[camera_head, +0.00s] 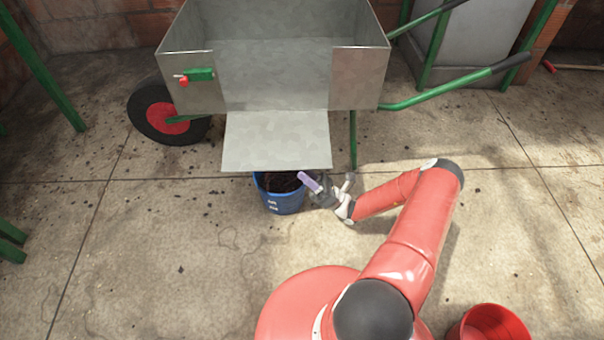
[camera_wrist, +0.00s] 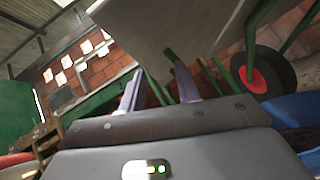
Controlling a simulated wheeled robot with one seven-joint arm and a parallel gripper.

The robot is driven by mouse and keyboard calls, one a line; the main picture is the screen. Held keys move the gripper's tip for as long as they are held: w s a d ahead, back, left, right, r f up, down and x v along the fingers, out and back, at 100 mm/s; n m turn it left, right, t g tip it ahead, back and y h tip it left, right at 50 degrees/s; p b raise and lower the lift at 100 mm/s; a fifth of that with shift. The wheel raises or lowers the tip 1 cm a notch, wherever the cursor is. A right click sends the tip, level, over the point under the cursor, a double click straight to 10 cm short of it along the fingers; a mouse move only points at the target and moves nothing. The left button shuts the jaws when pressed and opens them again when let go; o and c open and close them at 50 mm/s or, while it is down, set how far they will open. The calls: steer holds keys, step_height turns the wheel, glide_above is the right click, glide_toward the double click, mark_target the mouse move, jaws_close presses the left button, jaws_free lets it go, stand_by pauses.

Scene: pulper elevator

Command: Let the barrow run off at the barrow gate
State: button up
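The barrow (camera_head: 190,85) is a grey metal tub on a green frame, with a black wheel and red hub at the left. Its tub looks bare inside. The gate (camera_head: 277,140) is a metal flap, swung down and outward below an opening in the near wall. A green latch (camera_head: 200,74) with a red knob sits left of the opening. A blue bucket (camera_head: 283,202) with dark contents stands under the flap's edge. My gripper (camera_head: 326,182) is beside the bucket's right rim, below the flap. In the wrist view its fingers (camera_wrist: 158,90) are apart with nothing between them.
The barrow's green handles (camera_head: 440,95) reach out to the right. A red bucket (camera_head: 488,325) stands at the lower right. Green posts (camera_head: 45,65) stand at the left. A grey cabinet-like body (camera_head: 480,45) stands behind. The concrete floor at the front left is mostly clear.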

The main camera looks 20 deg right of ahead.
steer(key=w+b+v, duration=0.1)
steer(key=b+v, duration=0.5)
steer(key=v, duration=0.5)
steer(key=shift+d+f+b, duration=0.35)
steer(key=shift+d+f, duration=0.2)
steer(key=shift+w, duration=0.1)
stand_by(0.7)
